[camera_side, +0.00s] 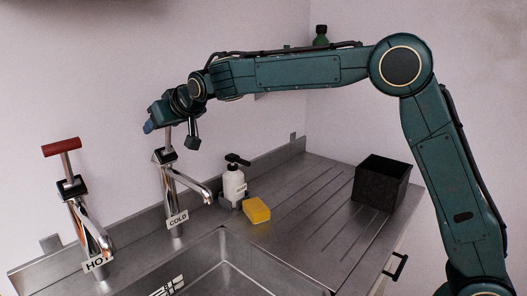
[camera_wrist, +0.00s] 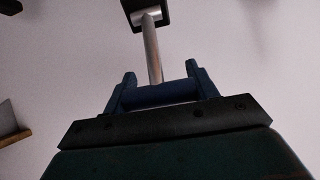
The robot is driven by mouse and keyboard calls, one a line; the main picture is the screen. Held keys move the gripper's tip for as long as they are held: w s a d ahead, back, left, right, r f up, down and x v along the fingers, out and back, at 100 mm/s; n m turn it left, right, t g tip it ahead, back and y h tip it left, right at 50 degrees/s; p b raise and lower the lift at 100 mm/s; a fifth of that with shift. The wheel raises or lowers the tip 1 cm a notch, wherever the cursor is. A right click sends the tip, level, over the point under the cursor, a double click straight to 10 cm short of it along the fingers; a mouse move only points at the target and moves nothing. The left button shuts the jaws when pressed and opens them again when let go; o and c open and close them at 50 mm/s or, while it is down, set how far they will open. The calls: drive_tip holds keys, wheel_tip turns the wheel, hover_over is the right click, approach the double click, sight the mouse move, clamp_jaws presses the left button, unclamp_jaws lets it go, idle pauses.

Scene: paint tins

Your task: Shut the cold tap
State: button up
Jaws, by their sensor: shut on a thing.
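The cold tap (camera_side: 173,190) stands at the back of the sink, with a COLD label on its column and a spout pointing right. My gripper (camera_side: 154,118) is at the top of its stem, shut on the blue bar handle (camera_side: 148,127). In the wrist view the blue handle (camera_wrist: 160,94) lies across between the two fingers of my gripper (camera_wrist: 160,74), and the metal stem (camera_wrist: 151,50) runs from it to the dark tap head. Most of the handle is hidden by my gripper in the side view. I cannot tell whether water flows.
The hot tap (camera_side: 86,228) with a red handle (camera_side: 61,147) stands to the left. A soap bottle (camera_side: 233,184) and yellow sponge (camera_side: 257,210) sit right of the cold tap. A black box (camera_side: 381,184) stands on the drainer (camera_side: 318,205). A green bottle (camera_side: 321,36) is behind my arm.

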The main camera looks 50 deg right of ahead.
drive_tip(key=shift+f, duration=0.5)
drive_tip(key=o, duration=1.4)
drive_tip(key=shift+r, duration=0.2)
drive_tip(key=shift+r, duration=0.15)
drive_tip(key=shift+v, duration=0.85)
drive_tip(key=v, duration=1.1)
drive_tip(key=shift+s+r, duration=0.25)
drive_tip(key=shift+s, duration=0.1)
drive_tip(key=shift+c, duration=0.5)
